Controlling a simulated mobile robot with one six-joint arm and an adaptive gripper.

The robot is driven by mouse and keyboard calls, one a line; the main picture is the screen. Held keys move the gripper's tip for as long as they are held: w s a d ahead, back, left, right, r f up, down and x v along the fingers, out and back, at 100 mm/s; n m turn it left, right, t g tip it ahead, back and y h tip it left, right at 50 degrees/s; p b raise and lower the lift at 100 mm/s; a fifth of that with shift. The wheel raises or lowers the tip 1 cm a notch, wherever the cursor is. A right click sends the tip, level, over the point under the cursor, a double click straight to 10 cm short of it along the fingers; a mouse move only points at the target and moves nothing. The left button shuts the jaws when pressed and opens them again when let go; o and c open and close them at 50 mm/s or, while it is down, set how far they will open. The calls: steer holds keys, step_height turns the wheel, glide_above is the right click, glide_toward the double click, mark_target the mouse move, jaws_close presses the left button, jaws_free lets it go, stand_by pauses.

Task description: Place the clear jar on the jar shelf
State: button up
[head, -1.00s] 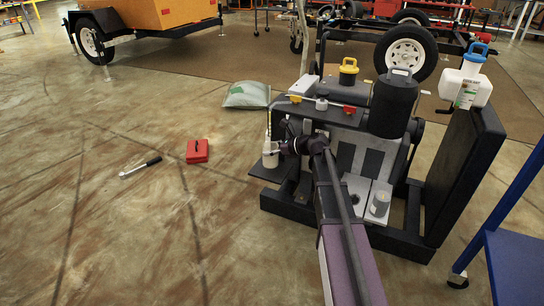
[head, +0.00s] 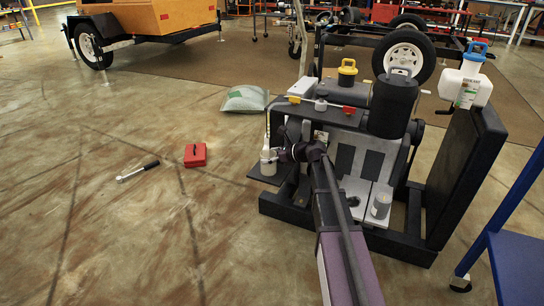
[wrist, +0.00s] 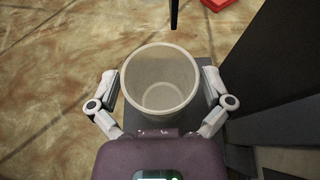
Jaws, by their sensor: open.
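The clear jar (wrist: 160,82) stands upright and open-topped in the wrist view, with a pale, see-through wall. It looks empty. In the head view the jar (head: 268,161) is at the left side of the dark machine, on or just over a small dark shelf (head: 262,178). The shelf (wrist: 132,122) also shows under the jar in the wrist view. My gripper (wrist: 160,78) is open, with one finger on each side of the jar and a small gap at each side. In the head view my gripper (head: 279,155) is partly hidden by my wrist.
The dark machine body (wrist: 285,70) rises close on the right of my gripper. A thin dark post (wrist: 174,14) stands beyond the jar. A red box (head: 195,155) and a wrench (head: 138,171) lie on the floor, which is open to the left.

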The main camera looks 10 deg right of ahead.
steer(key=p+v, duration=0.4)
steer(key=v, duration=0.8)
steer(key=shift+p, duration=0.3)
stand_by(0.4)
steer(key=s+a+f+n+g+h, duration=0.45)
steer(key=s+a+f+n, duration=0.3)
steer(key=s+n, duration=0.35)
steer(key=s+f+n+g+h, duration=0.3)
steer(key=s+n+h, duration=0.3)
steer(key=s+n, duration=0.6)
steer(key=shift+a+f+n, duration=0.25)
steer(key=shift+f+n, duration=0.25)
steer(key=shift+n, duration=0.6)
